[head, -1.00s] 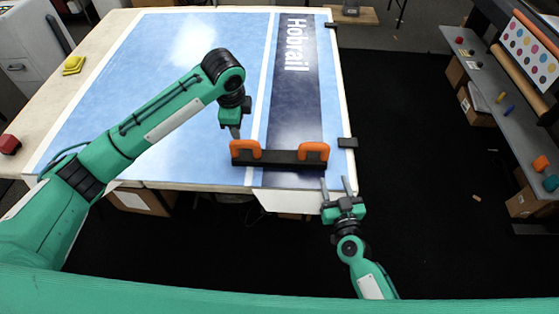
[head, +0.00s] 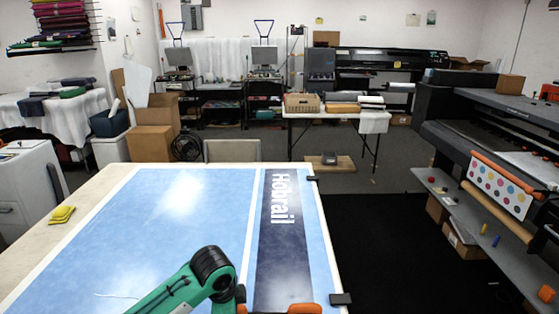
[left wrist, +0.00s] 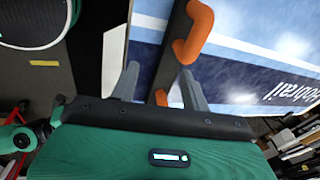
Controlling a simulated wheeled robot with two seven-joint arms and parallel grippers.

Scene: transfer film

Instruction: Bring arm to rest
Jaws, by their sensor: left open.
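My left gripper (left wrist: 160,85) shows in the left wrist view with its two grey fingers apart. Between them are part of the dark bar (left wrist: 172,50) and a bit of its near orange handle (left wrist: 160,97). Whether the fingers touch it I cannot tell. The far orange handle (left wrist: 190,35) lies beyond the fingers. In the head view my left arm's green and black joint shows at the bottom; its gripper is out of frame. The bar's right orange handle (head: 304,308) just shows at the lower edge. My right gripper is in neither view.
The table carries a blue printed film (head: 190,215) with a dark "Hobrail" band (head: 283,250). Black clamps (head: 340,299) sit on its right edge. Yellow pads (head: 62,215) lie at the left. A large printer (head: 500,140) stands right, beyond an open dark floor.

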